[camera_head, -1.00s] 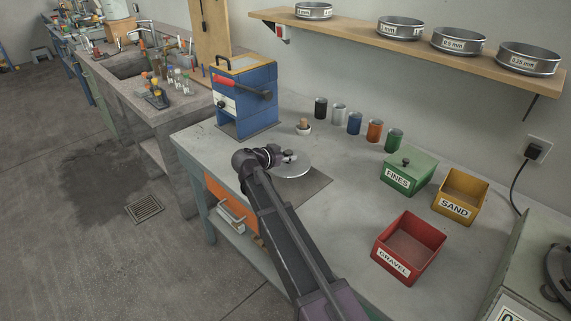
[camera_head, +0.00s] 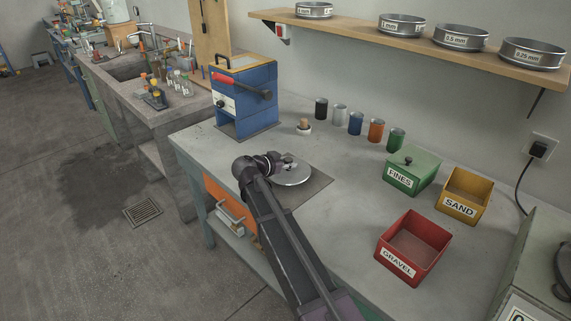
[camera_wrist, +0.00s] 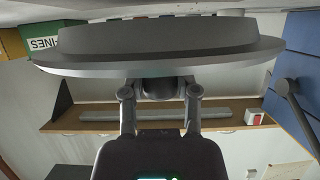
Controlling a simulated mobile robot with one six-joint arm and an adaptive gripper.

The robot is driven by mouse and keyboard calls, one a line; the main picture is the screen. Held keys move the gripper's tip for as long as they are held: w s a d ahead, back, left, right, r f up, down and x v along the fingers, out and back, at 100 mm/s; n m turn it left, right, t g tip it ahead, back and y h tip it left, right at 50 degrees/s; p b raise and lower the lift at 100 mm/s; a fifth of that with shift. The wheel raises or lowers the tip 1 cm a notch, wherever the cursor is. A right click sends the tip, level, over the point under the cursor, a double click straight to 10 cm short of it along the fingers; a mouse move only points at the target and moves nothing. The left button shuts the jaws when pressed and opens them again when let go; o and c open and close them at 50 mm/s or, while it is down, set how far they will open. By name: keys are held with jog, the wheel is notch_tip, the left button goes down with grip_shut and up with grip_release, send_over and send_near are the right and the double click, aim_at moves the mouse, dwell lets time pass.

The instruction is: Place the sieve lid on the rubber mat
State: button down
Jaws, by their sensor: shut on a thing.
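The sieve lid (camera_head: 293,176) is a round grey metal disc with a knob, above the dark rubber mat (camera_head: 311,188) on the bench. My gripper (camera_head: 276,160) is shut on the lid's knob, at the left of the lid in the head view. In the wrist view the lid (camera_wrist: 160,45) fills the upper part, and my gripper (camera_wrist: 159,92) has a finger on each side of the knob. The lid and arm hide part of the mat. I cannot tell whether the lid touches the mat.
A blue machine (camera_head: 244,98) with a red handle stands behind. Several small cylinders (camera_head: 355,123) line the back. The green FINES box (camera_head: 411,174), yellow SAND box (camera_head: 462,200) and red GRAVEL box (camera_head: 412,248) stand to the right. Bare bench lies between mat and boxes.

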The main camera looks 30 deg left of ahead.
jog(key=shift+f+b, duration=0.55)
jog(key=shift+b, duration=0.05)
jog(key=shift+c, duration=1.8)
grip_release()
jog(key=shift+d, duration=0.1)
jog(key=shift+s, duration=0.1)
jog(key=shift+r, duration=0.15)
jog(key=shift+r+p, duration=0.5)
jog(key=shift+p, duration=0.15)
jog(key=p+v, duration=0.4)
jog(key=v, duration=0.7)
jog(key=shift+s+a, duration=0.2)
jog(key=shift+s, duration=0.1)
jog(key=shift+r, duration=0.1)
